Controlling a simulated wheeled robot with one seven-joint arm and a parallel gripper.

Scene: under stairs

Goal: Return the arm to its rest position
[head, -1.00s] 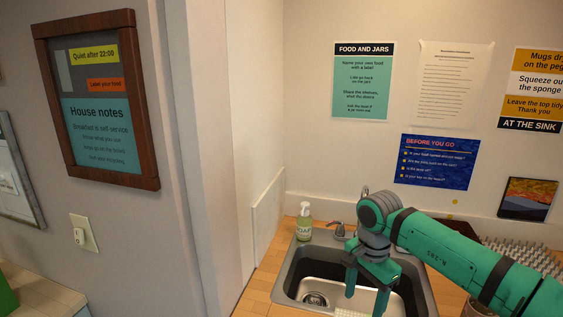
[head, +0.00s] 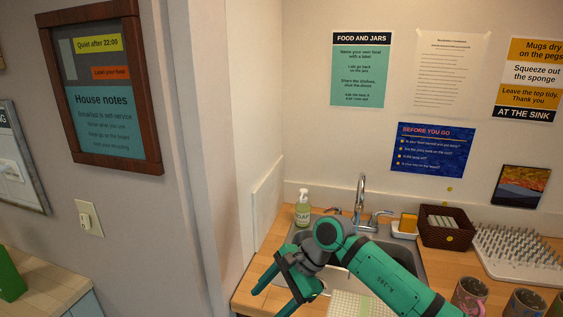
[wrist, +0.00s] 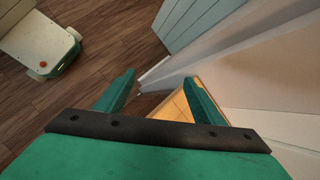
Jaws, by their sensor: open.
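My gripper (head: 272,291) is at the end of my green arm, in front of the sink (head: 393,255) and over the left front part of the wooden counter (head: 249,291). Its two green fingers are spread apart with nothing between them. In the wrist view my gripper (wrist: 160,93) also shows open and empty, with the wood floor (wrist: 110,48), a white wall edge and a corner of the counter beyond the fingers. My arm reaches in from the lower right and hides part of the sink.
A soap bottle (head: 303,208) stands behind the sink's left corner, near the faucet (head: 361,200). A dark basket (head: 446,229), a peg rack (head: 518,250) and several mugs (head: 469,297) stand to the right. A wall (head: 258,130) rises close on the left.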

